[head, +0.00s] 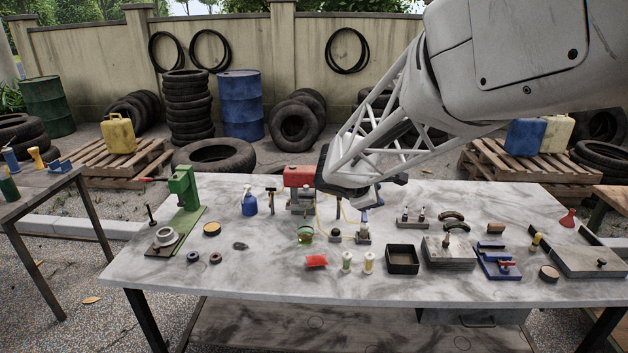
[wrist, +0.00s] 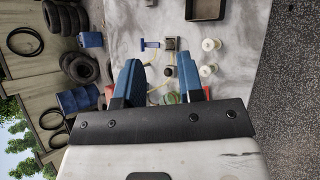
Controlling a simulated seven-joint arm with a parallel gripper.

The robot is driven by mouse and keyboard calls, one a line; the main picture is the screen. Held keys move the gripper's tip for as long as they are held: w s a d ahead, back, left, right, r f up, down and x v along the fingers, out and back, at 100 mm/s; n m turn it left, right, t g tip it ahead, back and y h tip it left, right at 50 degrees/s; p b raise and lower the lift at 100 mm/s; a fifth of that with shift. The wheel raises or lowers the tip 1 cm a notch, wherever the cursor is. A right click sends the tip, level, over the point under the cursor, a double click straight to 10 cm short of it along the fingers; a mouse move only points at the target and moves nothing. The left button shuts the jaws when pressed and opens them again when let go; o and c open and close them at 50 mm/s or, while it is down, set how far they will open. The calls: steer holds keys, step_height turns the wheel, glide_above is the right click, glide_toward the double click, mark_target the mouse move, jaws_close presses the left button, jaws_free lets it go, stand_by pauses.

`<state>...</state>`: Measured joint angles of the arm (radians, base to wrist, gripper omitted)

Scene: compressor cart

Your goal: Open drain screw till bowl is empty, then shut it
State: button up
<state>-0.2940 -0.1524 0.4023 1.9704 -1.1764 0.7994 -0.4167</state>
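My gripper (head: 364,192) hangs over the middle of the table, right of the red compressor part (head: 299,177). In the wrist view its two blue fingers (wrist: 160,70) stand apart with nothing between them. A thin yellow hose (wrist: 154,86) runs near the fingers. The drain screw and the bowl are too small or hidden to tell, as is any water level.
A black tray (head: 402,259) is to the right, a green press (head: 184,190) left. The front table strip is clear.

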steer(key=w+a+f+n+t+y, duration=0.1)
steer(key=w+a+f+n+t, duration=0.1)
steer(key=w+a+f+n, duration=0.3)
steer(key=w+a+f+n+t, duration=0.1)
steer(key=w+a+f+n, duration=0.15)
steer(key=w+a, duration=0.5)
steer(key=n+t+y, duration=0.3)
steer(key=n, duration=0.6)
glide_toward(287, 203)
steer(key=shift+w+d, duration=0.2)
steer(key=shift+w, duration=0.1)
steer(key=shift+w, duration=0.15)
steer(key=shift+x, duration=3.75)
steer(key=shift+f, duration=0.1)
jaws_close()
